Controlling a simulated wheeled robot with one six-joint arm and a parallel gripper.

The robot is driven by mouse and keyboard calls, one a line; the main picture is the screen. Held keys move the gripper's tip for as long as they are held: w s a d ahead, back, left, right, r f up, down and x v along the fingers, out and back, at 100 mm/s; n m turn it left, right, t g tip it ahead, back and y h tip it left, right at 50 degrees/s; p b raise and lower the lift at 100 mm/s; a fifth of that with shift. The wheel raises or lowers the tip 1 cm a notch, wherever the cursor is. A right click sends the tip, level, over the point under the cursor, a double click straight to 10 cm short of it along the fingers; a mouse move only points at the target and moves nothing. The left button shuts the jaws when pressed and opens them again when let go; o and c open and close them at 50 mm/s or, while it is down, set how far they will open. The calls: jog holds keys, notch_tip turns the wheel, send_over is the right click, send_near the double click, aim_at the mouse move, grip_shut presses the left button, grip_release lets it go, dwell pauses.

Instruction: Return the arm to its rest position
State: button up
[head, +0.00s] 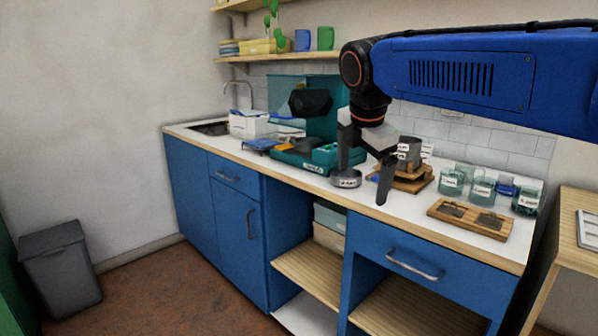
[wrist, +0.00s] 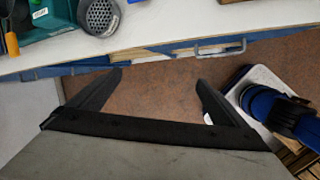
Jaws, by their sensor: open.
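My gripper (head: 363,172) hangs from my blue arm in front of the counter's front edge in the head view, with its two dark fingers spread apart. In the wrist view my gripper (wrist: 160,88) is open. Only brown floor and the counter front show between and beyond its fingers, and nothing is held. A round grey tin with a perforated top (wrist: 98,14) lies on the counter beyond the left finger; it also shows in the head view (head: 346,179), close beside the left finger. I cannot tell the exact gap between them.
The white counter (head: 400,212) holds a teal machine (head: 312,158), a wooden stand (head: 405,180), several glass jars (head: 483,190) and a wooden board (head: 468,217). A drawer handle (head: 414,267) sticks out below. A grey bin (head: 62,268) stands on the left; the floor (head: 180,290) beside it is clear.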

jog(key=s+d+f+m, duration=0.7)
jog(key=s+f+m, duration=0.4)
jog(key=s+f, duration=0.1)
jog(key=s+d+f+m, duration=0.8)
jog(key=s+f+m, duration=0.3)
jog(key=s+m, duration=0.1)
jog(key=shift+s+f+m+t+y, duration=0.3)
jog(key=shift+s+f+y, duration=0.1)
jog(key=shift+s, duration=0.15)
dwell(5.1)
